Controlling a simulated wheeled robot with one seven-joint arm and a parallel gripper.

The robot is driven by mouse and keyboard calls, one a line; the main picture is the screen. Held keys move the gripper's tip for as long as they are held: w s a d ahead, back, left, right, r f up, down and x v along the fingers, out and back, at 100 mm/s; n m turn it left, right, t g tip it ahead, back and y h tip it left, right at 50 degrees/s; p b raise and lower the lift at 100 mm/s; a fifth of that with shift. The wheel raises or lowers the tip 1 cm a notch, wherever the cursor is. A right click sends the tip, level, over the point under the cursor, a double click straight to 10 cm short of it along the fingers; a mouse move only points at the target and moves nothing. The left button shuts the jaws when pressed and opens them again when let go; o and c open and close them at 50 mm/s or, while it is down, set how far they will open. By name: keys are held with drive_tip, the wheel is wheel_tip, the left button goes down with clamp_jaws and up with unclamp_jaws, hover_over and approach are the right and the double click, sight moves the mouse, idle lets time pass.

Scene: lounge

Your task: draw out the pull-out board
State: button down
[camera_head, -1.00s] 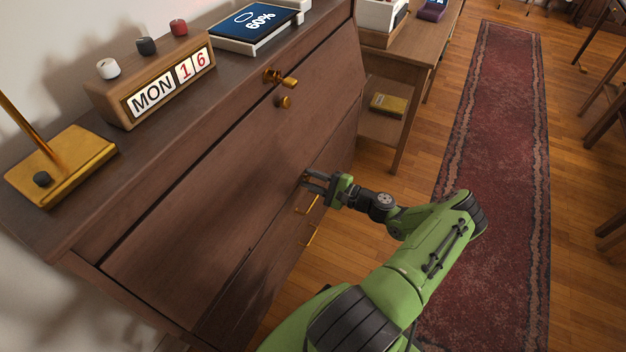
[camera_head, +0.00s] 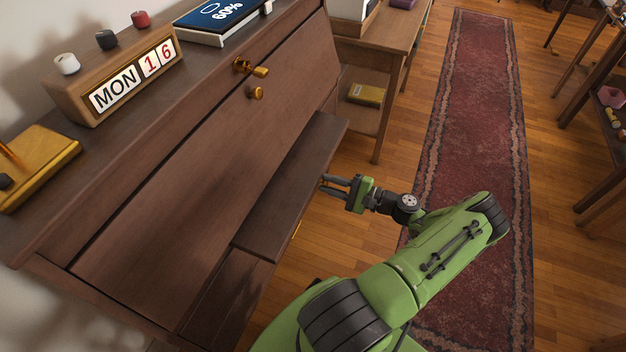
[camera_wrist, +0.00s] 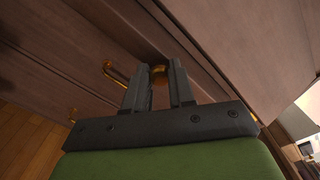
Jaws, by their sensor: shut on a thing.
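The pull-out board (camera_head: 292,188) is a dark brown wooden slab that sticks out from the front of the wooden cabinet, below its large front panel (camera_head: 200,180). My gripper (camera_head: 324,184) is at the board's front edge. In the wrist view a small round brass knob (camera_wrist: 158,73) sits between the two fingers, which are shut on it.
Brass drawer handles (camera_wrist: 116,74) lie close by in the wrist view. A side table (camera_head: 375,80) stands behind. The red runner (camera_head: 470,150) is clear.

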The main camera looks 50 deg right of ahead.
drive_tip(key=shift+v, duration=0.75)
drive_tip(key=shift+f, duration=0.1)
drive_tip(key=c, duration=0.9)
unclamp_jaws()
drive_tip(key=shift+s, duration=0.1)
drive_tip(key=shift+c, duration=0.2)
drive_tip(key=v, duration=1.5)
drive_tip(key=shift+s, duration=0.4)
drive_tip(key=shift+w, duration=0.1)
